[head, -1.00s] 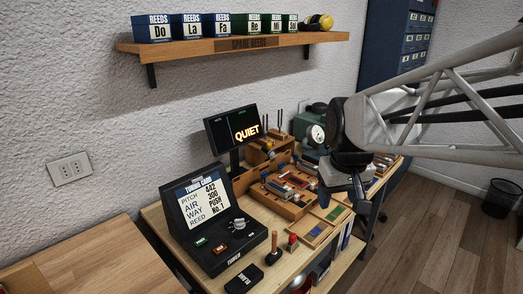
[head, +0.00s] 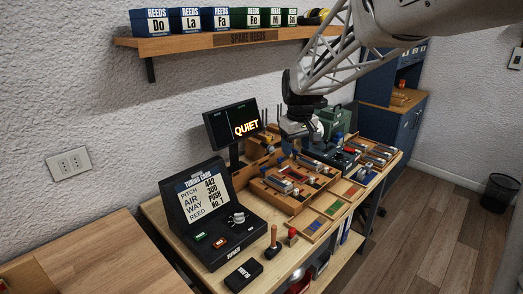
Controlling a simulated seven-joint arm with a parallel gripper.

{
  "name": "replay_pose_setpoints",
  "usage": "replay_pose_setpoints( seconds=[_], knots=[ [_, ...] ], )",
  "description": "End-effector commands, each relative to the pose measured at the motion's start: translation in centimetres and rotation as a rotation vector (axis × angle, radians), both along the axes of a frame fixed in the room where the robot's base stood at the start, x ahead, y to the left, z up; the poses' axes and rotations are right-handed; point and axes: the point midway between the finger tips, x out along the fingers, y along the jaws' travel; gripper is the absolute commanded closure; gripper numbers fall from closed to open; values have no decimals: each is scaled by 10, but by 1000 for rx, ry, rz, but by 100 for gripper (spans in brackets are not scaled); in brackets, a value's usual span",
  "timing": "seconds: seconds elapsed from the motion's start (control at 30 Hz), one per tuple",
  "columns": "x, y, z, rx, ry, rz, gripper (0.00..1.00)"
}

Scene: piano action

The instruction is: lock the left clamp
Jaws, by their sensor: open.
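My gripper (head: 303,133) hangs above the back of the workbench, just right of the lit QUIET screen, and points down. It is open, and I see nothing held in it. Below it and in front is a wooden work tray (head: 283,199) with small metal and red parts on it. The parts are too small for me to tell which one is the left clamp, or whether any clamp is locked. The gripper partly hides the area behind it.
The QUIET screen (head: 232,127) stands close left of my gripper. A black tuning card console (head: 205,215) is at the bench's left. A green machine (head: 340,117) stands behind to the right. A shelf of reed boxes (head: 225,41) hangs above.

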Motion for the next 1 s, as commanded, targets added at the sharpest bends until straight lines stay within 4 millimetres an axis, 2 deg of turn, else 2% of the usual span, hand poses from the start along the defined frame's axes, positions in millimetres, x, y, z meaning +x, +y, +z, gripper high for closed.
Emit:
replay_pose_setpoints(
  seconds=[0.1, 0.37, 0.6, 0.8, 1.0],
  knots=[
    [29, 9, -11, -3, 11, 34, 38],
    [87, 31, -36, -9, 32, 111, 38],
    [138, 51, -66, -14, 54, 181, 38],
    [179, 70, -94, -17, 69, 241, 38],
    [210, 85, -119, -20, 82, 289, 38]
  ],
)
